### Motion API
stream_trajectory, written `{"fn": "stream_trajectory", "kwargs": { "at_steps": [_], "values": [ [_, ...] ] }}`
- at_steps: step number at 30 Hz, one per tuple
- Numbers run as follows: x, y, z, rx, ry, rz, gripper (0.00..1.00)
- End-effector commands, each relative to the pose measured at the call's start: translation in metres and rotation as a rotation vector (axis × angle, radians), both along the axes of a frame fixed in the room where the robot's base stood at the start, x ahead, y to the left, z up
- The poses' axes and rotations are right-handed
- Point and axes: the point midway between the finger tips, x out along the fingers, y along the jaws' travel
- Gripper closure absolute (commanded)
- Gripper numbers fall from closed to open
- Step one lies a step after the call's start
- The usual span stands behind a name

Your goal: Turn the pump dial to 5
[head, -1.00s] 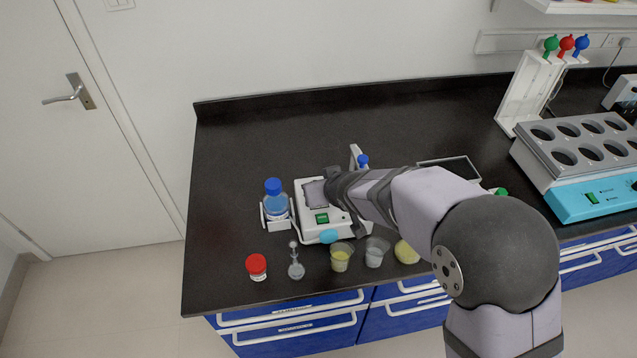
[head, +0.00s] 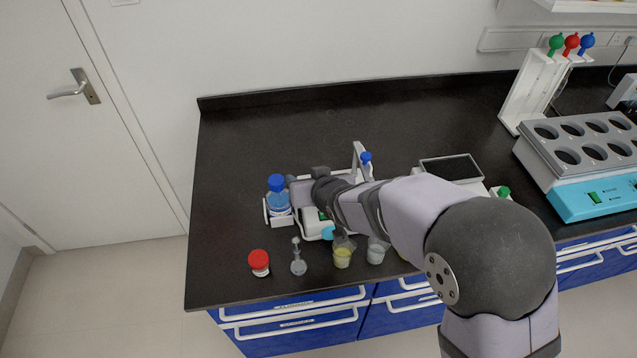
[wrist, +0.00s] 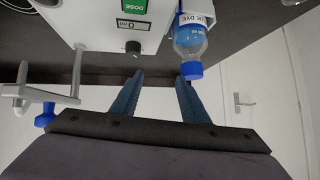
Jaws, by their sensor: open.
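The pump is a white box (wrist: 105,22) at the top of the wrist view, with a green DOSE panel and a small display that seems to read 0. Its dial is a small black knob (wrist: 133,47) just beyond the tip of my left finger. My gripper (wrist: 160,77) is open and empty, its two blue fingers pointing toward the pump and a bottle. The dial is not between the fingers. In the head view the pump (head: 312,228) is largely hidden under my arm, and the dial cannot be seen there.
A blue dye bottle (wrist: 190,42) stands close to the right fingertip. A grey arm-like stand (wrist: 75,80) with a blue knob is at left. The back counter is clear.

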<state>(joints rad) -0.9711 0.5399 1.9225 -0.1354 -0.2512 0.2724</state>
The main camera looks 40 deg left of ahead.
Motion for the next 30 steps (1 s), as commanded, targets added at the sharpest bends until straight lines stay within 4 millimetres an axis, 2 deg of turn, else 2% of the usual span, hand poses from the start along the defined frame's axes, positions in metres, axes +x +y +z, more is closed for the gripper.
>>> {"fn": "stream_trajectory", "kwargs": {
  "at_steps": [4, 9, 15, 18, 24, 30],
  "values": [
    [-0.008, 0.016, 0.004, 0.102, -0.012, -0.054, 0.59],
    [-0.011, 0.021, 0.003, 0.173, -0.054, -0.148, 0.59],
    [-0.006, 0.006, -0.004, 0.192, -0.136, -0.282, 0.59],
    [-0.009, -0.008, -0.021, 0.146, -0.189, -0.323, 0.59],
    [-0.009, -0.029, -0.036, 0.083, -0.267, -0.381, 0.59],
    [-0.009, -0.034, -0.038, 0.069, -0.283, -0.394, 0.59]
  ]
}}
